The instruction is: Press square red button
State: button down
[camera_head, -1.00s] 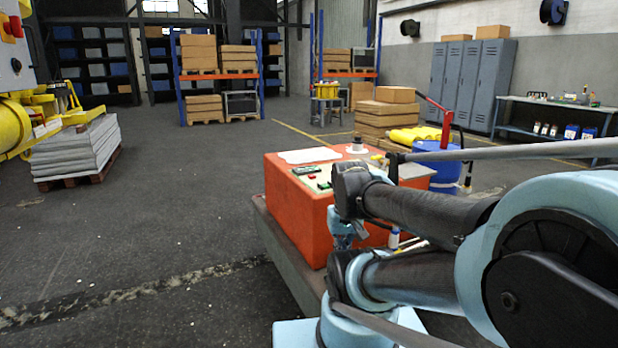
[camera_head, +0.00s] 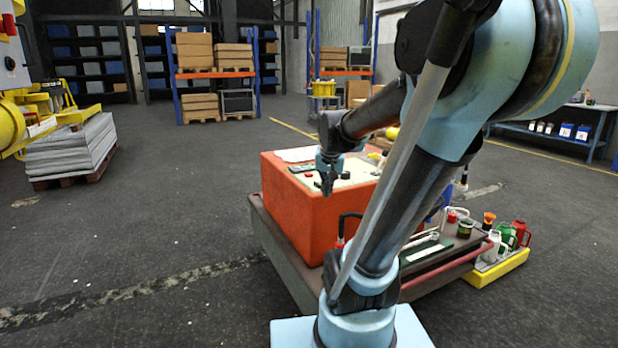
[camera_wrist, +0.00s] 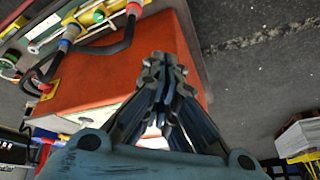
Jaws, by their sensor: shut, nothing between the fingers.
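An orange control box (camera_head: 290,215) stands in the middle of the head view, with a pale panel on its top. A small red button (camera_head: 308,176) shows on the panel's near left part; its shape is too small to tell. My gripper (camera_head: 327,187) is shut and empty, pointing down in front of the panel, just right of the red button in the picture. I cannot tell its height over the box. In the wrist view, my gripper (camera_wrist: 164,62) has its fingers together in front of the orange box (camera_wrist: 95,75). The fingers and palm hide much of the panel there.
A cart (camera_head: 275,245) carries the box. Hoses and fittings (camera_wrist: 80,35) lie beside the box in the wrist view. A yellow tray (camera_head: 500,268) with several bottles stands at the right. Stacked slabs (camera_head: 75,150) are at the left. The floor left of the cart is clear.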

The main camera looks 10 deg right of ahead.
jog(key=w+r+m+t, duration=0.2)
jog(key=w+r+m, duration=0.15)
jog(key=w, duration=1.65)
jog(key=m+t, duration=0.2)
jog(key=m, duration=0.1)
send_over(309, 175)
jog(key=w+d, duration=0.1)
jog(key=w, duration=0.1)
jog(key=shift+s+r, duration=0.2)
jog(key=shift+r, duration=0.05)
jog(key=shift+f, duration=4.35)
jog(key=shift+s+f, duration=0.1)
jog(key=shift+f, duration=0.75)
jog(key=shift+r, duration=0.95)
